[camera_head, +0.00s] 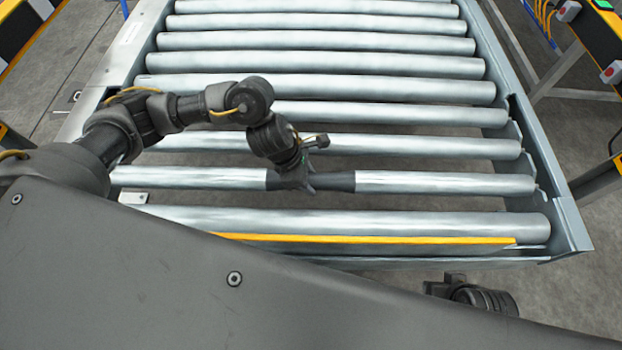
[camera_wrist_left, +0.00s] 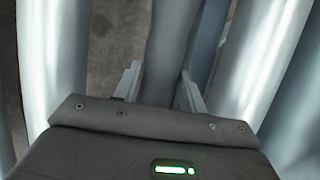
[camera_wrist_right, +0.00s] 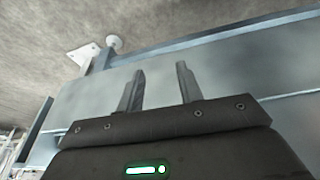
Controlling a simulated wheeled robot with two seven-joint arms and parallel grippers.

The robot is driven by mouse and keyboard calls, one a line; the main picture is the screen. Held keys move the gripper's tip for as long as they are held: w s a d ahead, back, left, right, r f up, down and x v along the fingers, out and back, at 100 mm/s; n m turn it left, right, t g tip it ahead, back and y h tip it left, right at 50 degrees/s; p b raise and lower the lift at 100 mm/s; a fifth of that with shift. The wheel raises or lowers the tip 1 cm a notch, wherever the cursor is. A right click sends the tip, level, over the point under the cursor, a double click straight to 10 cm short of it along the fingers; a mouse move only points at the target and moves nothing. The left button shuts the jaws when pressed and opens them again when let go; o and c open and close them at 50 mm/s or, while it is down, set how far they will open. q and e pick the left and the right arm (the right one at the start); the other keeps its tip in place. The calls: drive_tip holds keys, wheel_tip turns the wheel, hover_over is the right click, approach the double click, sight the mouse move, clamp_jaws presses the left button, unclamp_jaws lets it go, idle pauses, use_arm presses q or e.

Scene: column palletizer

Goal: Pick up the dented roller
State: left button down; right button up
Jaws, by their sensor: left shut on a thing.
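The dented roller (camera_head: 445,183) lies across the conveyor as the second roller from the front, silvery with a dark, narrower-looking middle band. My left gripper (camera_head: 296,184) is over that band from above. In the left wrist view its fingers (camera_wrist_left: 158,88) stand on both sides of the dark band (camera_wrist_left: 170,45), shut on it. I cannot tell whether the roller is lifted off its seats. In the right wrist view my right gripper (camera_wrist_right: 159,82) has its fingers apart with nothing between them, in front of a grey metal panel (camera_wrist_right: 230,65). In the head view the right arm only partly shows at the lower right.
Several parallel silver rollers (camera_head: 320,64) fill the conveyor behind. A front roller (camera_head: 400,224) and a yellow strip (camera_head: 370,240) lie nearer me. The conveyor's right side rail (camera_head: 545,165) bounds it. Red-button boxes (camera_head: 611,72) stand at the far right.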

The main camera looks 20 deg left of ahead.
sight(312, 176)
use_arm(q)
drive_tip(key=shift+r, duration=0.25)
